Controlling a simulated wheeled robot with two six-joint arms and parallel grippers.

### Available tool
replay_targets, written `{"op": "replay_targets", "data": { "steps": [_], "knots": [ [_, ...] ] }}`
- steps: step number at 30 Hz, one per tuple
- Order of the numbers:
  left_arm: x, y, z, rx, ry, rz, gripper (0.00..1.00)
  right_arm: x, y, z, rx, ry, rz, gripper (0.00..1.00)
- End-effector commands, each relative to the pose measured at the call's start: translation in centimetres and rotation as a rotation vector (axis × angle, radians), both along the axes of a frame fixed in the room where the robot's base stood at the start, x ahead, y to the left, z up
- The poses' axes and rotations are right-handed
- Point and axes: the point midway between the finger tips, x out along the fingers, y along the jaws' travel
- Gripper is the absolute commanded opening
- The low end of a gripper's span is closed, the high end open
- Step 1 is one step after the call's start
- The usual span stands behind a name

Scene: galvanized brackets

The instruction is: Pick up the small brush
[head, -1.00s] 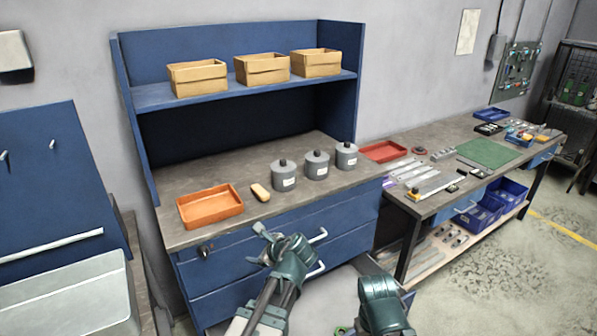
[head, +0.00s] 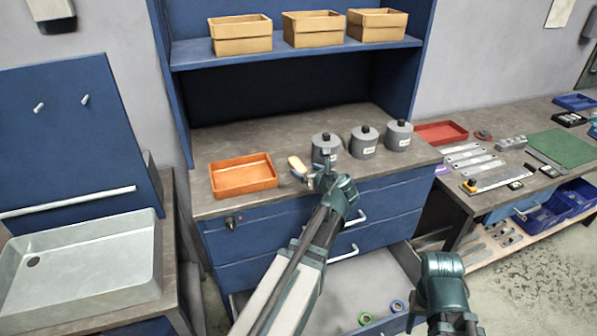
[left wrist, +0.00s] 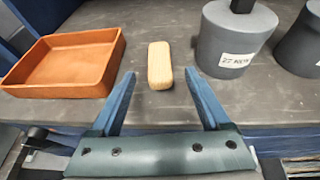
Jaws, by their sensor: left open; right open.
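The small brush (left wrist: 160,65) shows in the left wrist view as a pale wooden block lying on the grey worktop, between the orange tray and a grey canister. In the head view the brush (head: 296,163) is partly hidden by my left gripper. My left gripper (left wrist: 157,88) is open, its two blue fingers pointing toward the brush, one on each side of its line; the brush lies just beyond the fingertips. In the head view my left gripper (head: 312,176) is at the worktop's front edge. My right arm shows at the lower right, but its fingers are out of view.
An orange tray (head: 243,186) lies left of the brush. Several grey lidded canisters stand to the right, the nearest one (head: 326,148) close to my left gripper. A shelf (head: 290,53) with cardboard bins is above. An open drawer (head: 378,282) is below.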

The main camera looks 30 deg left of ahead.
Motion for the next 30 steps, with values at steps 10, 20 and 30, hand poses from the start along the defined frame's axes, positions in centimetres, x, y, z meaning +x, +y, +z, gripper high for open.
{"op": "replay_targets", "data": {
  "steps": [10, 20, 30],
  "knots": [
    [1.4, 2.0, -1.0, -0.001, 0.000, 0.000, 0.80, 0.0, 0.0, -1.0, 0.000, 0.000, 0.000, 0.50],
    [2.7, 3.5, -2.4, -0.002, -0.001, 0.001, 0.80, 0.0, 0.0, -2.3, 0.000, 0.000, 0.000, 0.50],
    [4.2, 5.8, -3.3, -0.002, -0.001, 0.000, 0.80, 0.0, 0.0, -3.3, 0.000, 0.000, 0.000, 0.50]
  ]
}}
